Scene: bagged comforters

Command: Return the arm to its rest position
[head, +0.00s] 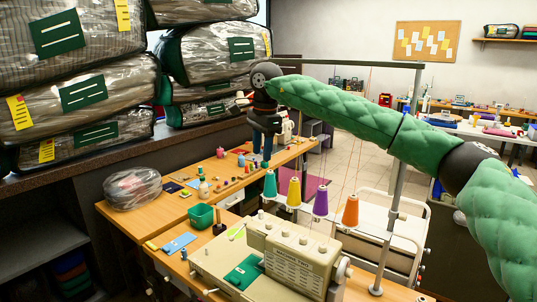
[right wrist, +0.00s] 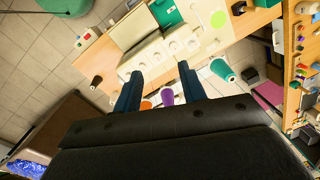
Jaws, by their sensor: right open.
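My right arm (head: 340,110) in its green quilted sleeve reaches from the right edge across the head view. Its right gripper (head: 261,158) points down above the wooden workbench, left of the serger's thread stand. In the right wrist view, the two dark blue fingers of this gripper (right wrist: 159,82) are apart with nothing held between them. The sewing machine (right wrist: 152,48) and the purple thread cone (right wrist: 167,96) show beyond the fingers. My left gripper is not in view.
Bagged comforters (head: 85,90) are stacked on a shelf at left. The serger (head: 295,258), thread cones (head: 320,199) and metal thread stand (head: 398,160) stand near the arm. Open floor lies behind.

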